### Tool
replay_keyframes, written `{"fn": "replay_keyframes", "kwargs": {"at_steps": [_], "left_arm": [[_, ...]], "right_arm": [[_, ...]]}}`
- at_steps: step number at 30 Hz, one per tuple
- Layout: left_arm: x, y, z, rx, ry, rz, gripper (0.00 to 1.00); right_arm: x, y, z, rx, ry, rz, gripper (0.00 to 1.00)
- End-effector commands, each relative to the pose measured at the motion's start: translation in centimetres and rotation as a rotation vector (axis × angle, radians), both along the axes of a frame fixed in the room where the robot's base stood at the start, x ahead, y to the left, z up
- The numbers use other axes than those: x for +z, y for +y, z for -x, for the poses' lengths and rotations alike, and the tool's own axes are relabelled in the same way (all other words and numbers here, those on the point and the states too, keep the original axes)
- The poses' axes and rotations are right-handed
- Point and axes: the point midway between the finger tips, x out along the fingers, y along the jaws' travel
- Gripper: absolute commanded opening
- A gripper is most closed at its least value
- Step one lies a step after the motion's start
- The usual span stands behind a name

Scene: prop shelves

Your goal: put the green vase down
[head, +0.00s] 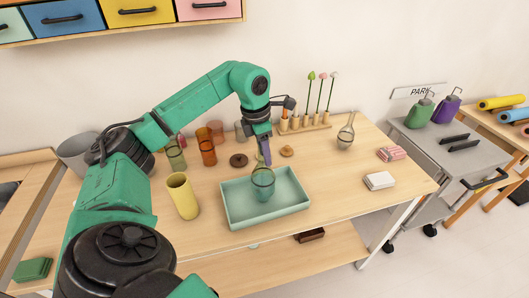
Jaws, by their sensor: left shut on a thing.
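My left gripper (264,158) points down over the pale green tray (288,206) on the wooden table. It is shut on the green vase (263,183), a see-through, dark greenish glass vessel. The vase looks upright and shows against the inside of the tray, left of its middle. I cannot tell whether its base touches the tray floor. The fingers hide part of its upper end. My right gripper is not in view.
A yellow cylinder (182,196) stands left of the tray. Amber (206,148) and olive (175,155) glasses stand behind it. A clear flask (346,135), pink bundle (391,153) and white block (379,181) are to the right. The table (340,195) is clear just right of the tray.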

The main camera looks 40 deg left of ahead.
Motion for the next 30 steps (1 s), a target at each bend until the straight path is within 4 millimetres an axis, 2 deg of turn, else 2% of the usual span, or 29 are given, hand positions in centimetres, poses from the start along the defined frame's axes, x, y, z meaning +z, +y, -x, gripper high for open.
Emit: {"fn": "replay_keyframes", "kwargs": {"at_steps": [10,11,12,13,23,26,30], "left_arm": [[-0.6,0.0,0.0,0.0,-0.004,0.001,0.0],[-0.7,0.0,0.0,0.0,-0.001,0.0,0.47],[-0.6,0.0,0.0,0.0,-0.001,0.0,0.62],[-0.6,0.0,0.0,0.0,-0.001,0.001,0.73],[-0.4,0.0,0.0,0.0,-0.002,0.0,0.73],[0.3,0.0,0.0,0.0,-0.004,0.0,0.73],[2.9,0.2,0.3,0.0,-0.008,0.001,0.73]], "right_arm": [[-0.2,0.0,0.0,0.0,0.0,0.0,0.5],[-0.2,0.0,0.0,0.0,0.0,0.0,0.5],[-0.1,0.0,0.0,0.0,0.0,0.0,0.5],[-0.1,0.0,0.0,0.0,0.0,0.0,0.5],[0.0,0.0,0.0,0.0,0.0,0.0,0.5],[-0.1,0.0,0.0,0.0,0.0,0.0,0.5],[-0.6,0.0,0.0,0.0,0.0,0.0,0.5]]}}
